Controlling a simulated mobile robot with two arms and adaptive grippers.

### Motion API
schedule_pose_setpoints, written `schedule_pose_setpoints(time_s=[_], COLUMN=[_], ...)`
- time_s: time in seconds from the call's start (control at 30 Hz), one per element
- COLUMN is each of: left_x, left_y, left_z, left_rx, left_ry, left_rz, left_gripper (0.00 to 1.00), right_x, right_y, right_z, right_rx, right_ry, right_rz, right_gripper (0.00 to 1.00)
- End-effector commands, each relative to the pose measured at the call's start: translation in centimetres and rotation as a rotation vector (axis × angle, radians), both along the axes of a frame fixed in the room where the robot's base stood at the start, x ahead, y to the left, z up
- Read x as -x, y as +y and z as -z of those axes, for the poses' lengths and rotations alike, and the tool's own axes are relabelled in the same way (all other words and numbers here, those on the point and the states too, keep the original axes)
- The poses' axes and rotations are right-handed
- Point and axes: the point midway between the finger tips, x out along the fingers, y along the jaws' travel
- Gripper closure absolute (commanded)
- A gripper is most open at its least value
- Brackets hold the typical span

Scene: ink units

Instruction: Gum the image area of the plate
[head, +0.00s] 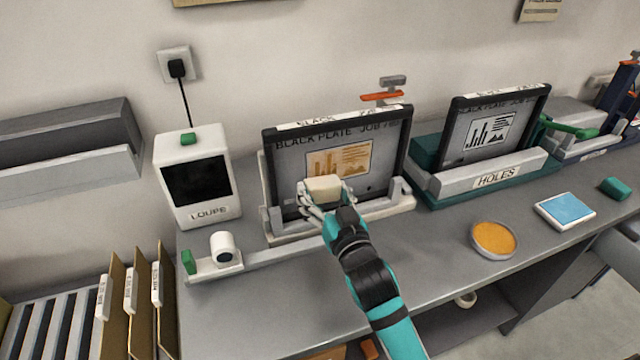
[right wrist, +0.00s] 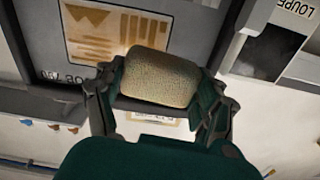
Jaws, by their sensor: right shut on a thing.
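The plate (head: 380,140), labelled "BLACK PLATE JOB", stands upright and leaning back in a grey holder. Its image area (head: 342,157) is orange-tan over the part that shows; it also shows in the right wrist view (right wrist: 90,32). My right gripper (head: 322,196) is shut on a cream sponge (head: 323,186). The sponge is in front of the plate, just below the image area, and covers part of the plate. It fills the space between the fingers in the right wrist view (right wrist: 161,76). I cannot tell whether it touches the plate. My left gripper is not in view.
A round dish of orange gum (head: 494,238) and a blue pad (head: 565,210) lie on the bench at right. A second plate (head: 490,130) stands in the "HOLES" unit (head: 497,178). The loupe box (head: 195,180) stands left.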

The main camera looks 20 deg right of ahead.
Motion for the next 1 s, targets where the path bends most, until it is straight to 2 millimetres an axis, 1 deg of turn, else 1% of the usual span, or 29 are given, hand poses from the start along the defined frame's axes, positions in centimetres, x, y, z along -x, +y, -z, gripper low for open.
schedule_pose_setpoints(time_s=[0.37, 0.6, 0.7, 1.0], left_x=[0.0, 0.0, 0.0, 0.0], left_y=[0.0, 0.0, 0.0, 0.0], left_z=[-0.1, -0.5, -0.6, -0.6], left_rx=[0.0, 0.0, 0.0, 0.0], left_ry=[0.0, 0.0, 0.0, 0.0], left_rz=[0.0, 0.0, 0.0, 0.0], left_gripper=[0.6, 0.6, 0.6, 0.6], right_x=[0.4, 2.5, 3.0, 3.1], right_y=[0.0, -0.1, -0.1, -0.1], right_z=[0.0, 0.0, 0.0, 0.0], right_rx=[0.0, 0.0, 0.001, 0.001], right_ry=[0.001, 0.001, 0.0, 0.0], right_rz=[0.0, 0.001, 0.001, 0.0], right_gripper=[0.55, 0.55, 0.55, 0.55])
